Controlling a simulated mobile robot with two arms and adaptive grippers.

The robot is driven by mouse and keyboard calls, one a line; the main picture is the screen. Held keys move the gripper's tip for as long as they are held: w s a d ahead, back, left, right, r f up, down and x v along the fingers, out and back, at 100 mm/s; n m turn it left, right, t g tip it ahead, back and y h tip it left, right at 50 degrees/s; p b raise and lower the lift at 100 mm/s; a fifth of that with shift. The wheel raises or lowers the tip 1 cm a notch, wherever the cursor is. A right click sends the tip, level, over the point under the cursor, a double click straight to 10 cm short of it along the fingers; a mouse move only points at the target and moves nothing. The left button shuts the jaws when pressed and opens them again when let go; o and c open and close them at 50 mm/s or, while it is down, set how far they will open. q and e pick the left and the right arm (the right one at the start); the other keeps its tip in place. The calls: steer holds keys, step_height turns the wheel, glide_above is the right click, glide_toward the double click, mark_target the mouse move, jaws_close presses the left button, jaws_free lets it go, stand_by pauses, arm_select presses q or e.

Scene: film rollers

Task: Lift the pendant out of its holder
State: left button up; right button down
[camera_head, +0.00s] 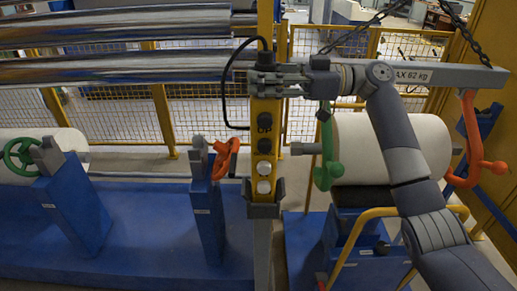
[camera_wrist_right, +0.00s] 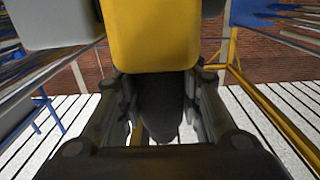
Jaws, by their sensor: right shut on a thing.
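The pendant (camera_head: 264,150) is a tall yellow control box with a column of dark and pale round buttons and a black cable looping from its top. It stands upright in the head view, its lower end at the dark holder (camera_head: 263,207) on a grey post. My right gripper (camera_head: 266,84) comes in from the right and is shut on the pendant's upper part. In the right wrist view the yellow pendant (camera_wrist_right: 155,35) fills the top middle, between the fingers. How deep its lower end sits in the holder is hard to tell. My left gripper is not in view.
A grey lifting beam (camera_head: 455,76) hangs on chains at the right, with an orange hook (camera_head: 470,130) and a green hook (camera_head: 326,150) beside a white roll (camera_head: 390,145). Blue roller stands (camera_head: 207,210) are left of the post. Shiny rollers (camera_head: 110,68) and yellow fencing lie behind.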

mark_target(259, 64)
steer(key=shift+a+r+p, duration=0.1)
steer(key=shift+r+p, duration=0.4)
steer(key=shift+r, duration=1.05)
steer(key=shift+s+r+p, duration=0.1)
steer(key=shift+r+p, duration=0.5)
steer(key=shift+r, duration=0.7)
steer(key=shift+r+p, duration=0.45)
steer(key=shift+r, duration=0.45)
steer(key=shift+r+p, duration=0.6)
steer(key=shift+r, duration=0.65)
steer(key=shift+s+a+f+b, duration=0.15)
steer(key=shift+s+f+b, duration=0.05)
steer(key=shift+s+b, duration=0.2)
steer(key=s+a+b, duration=0.4)
steer(key=s+a, duration=0.1)
steer(key=s, duration=0.4)
steer(key=shift+a+r+b, duration=0.15)
steer(key=shift+a+b, duration=0.15)
